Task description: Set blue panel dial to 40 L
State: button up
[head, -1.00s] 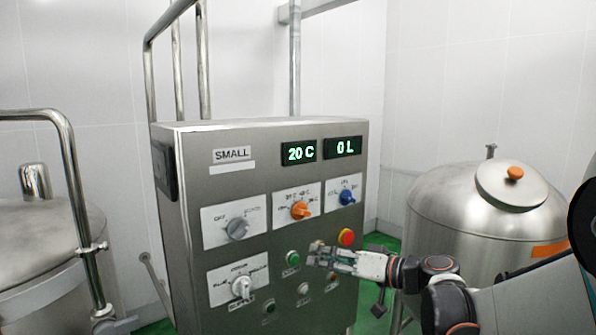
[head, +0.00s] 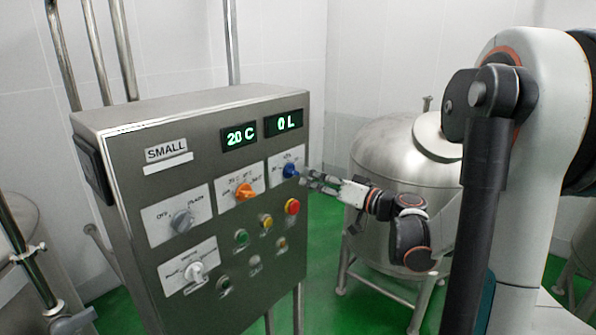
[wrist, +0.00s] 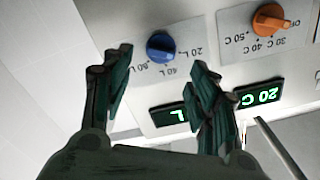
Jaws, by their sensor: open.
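The blue dial (head: 290,170) is on the right side of the steel control panel (head: 130,190), under the green display (head: 284,122) that reads 0 L. In the wrist view the blue dial (wrist: 160,46) shows upside down on its white plate, with printed labels 20 L, 40 L and 80 L beside it. My gripper (head: 308,180) is just to the right of the dial in the head view. In the wrist view my gripper (wrist: 162,75) is open, with a finger to each side of the dial and nothing between them. I cannot tell whether a finger touches it.
An orange dial (head: 245,192) with a 20 C display (head: 239,136) above sits left of the blue one. A red button (head: 292,206) and yellow button (head: 266,221) are below. A steel tank (head: 385,160) stands behind my arm.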

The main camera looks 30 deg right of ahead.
aim_at(296, 173)
jog(key=p+x, duration=0.1)
jog(key=x, duration=0.6)
jog(key=shift+c, duration=0.6)
jog(key=c, duration=0.9)
